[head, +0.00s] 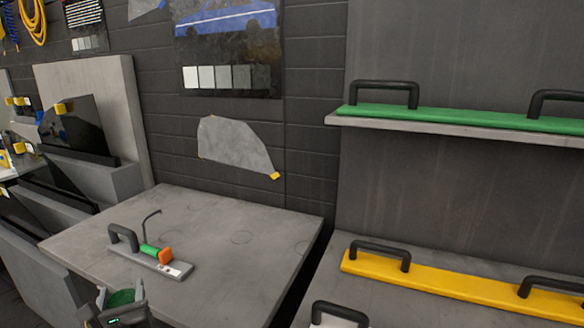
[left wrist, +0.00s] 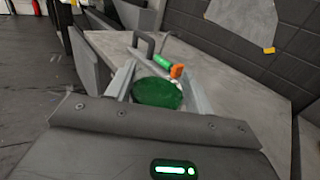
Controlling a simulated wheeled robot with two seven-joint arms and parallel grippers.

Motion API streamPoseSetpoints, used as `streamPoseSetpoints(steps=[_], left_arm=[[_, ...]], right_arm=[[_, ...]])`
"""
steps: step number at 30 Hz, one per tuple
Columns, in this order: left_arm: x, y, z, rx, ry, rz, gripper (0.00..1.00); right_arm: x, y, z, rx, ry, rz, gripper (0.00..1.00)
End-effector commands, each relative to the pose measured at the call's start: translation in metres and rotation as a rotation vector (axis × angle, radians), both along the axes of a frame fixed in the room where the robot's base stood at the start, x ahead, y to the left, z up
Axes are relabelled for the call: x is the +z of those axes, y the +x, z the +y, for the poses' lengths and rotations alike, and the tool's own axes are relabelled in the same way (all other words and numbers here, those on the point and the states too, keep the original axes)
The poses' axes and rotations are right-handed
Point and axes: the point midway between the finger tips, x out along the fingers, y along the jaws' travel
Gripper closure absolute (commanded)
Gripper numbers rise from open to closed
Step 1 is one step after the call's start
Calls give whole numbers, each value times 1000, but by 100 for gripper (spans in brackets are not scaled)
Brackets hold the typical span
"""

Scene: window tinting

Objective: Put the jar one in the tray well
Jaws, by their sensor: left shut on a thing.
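My left gripper (head: 120,293) is at the bottom left of the head view, in front of the grey table's near edge. It is shut on a round green-topped thing, which looks like the jar (head: 122,299). In the left wrist view the jar's green top (left wrist: 157,93) sits between the two pale fingers; its lower part is hidden. I cannot make out a tray well for certain in either view. My right gripper is not in view.
A grey table (head: 220,285) with faint ring marks has bare room. On it lies a grey handled board (head: 125,250) with a green and orange tool (head: 157,253). At right are a yellow handled bar (head: 450,282) and a green one (head: 460,118) on a shelf.

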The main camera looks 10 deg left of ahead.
Motion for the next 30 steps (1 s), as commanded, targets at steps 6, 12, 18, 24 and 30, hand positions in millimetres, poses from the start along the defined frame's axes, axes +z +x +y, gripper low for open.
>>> streamPoseSetpoints(steps=[6,12,18,24,30], left_arm=[[-28,-15,-19,-89,7,4,71],[-48,-26,-38,-143,-4,-1,71],[-58,-26,-61,-125,-5,-2,71],[-68,-27,-92,-105,-6,-1,71],[-72,-27,-134,-83,-8,-1,71]], right_arm=[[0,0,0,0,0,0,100],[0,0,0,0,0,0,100],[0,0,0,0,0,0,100],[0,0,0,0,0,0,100],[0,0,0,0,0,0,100]])
